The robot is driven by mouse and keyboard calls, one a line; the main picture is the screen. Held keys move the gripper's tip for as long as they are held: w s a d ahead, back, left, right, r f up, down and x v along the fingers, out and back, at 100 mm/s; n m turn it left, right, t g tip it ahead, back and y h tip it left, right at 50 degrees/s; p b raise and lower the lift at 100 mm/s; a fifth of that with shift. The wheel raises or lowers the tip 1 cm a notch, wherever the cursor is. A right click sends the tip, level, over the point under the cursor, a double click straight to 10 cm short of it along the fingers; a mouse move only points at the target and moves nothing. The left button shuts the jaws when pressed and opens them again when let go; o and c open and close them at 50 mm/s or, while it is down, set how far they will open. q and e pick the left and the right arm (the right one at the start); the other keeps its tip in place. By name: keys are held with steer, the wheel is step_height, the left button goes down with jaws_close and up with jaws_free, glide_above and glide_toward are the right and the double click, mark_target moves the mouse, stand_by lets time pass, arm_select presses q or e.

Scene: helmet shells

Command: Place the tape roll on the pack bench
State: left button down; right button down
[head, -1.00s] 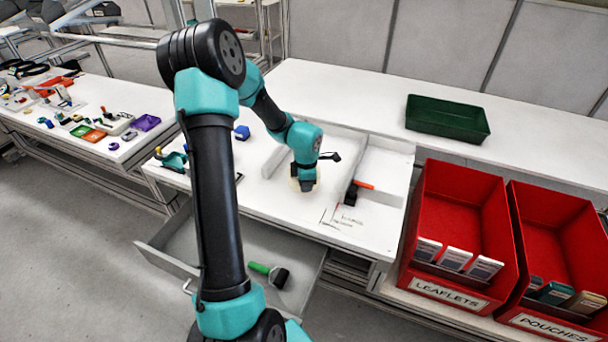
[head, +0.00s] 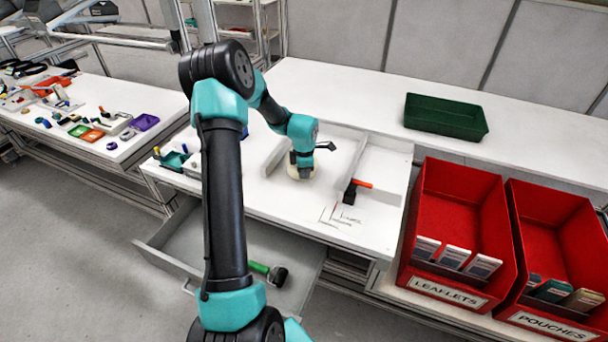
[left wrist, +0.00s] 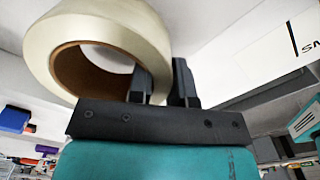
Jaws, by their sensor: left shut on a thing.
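The tape roll (left wrist: 97,40) is a pale cream ring with a brown core. It fills the upper left of the left wrist view. My left gripper (left wrist: 163,85) is shut on the roll's wall, one finger inside the core and the other outside. In the head view the gripper (head: 302,160) points down, with a pale part of the roll (head: 299,174) showing under it, over the white pack bench (head: 265,213). I cannot tell whether the roll touches the bench. My right gripper is not in view.
Low grey dividers stand around the roll, with a black and orange tool (head: 351,190) and a marked white patch (head: 343,217) nearby. A green tray (head: 446,117) sits behind. Red bins (head: 458,235) are at right. An open drawer (head: 225,250) holds a green-handled tool (head: 268,272).

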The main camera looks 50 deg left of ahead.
arm_select(q)
steer(key=shift+f, duration=0.75)
steer(key=shift+f, duration=0.15)
steer(key=c, duration=1)
jaws_free()
steer(key=shift+c, duration=0.2)
step_height(320, 180, up, 12)
steer(key=shift+r, duration=0.15)
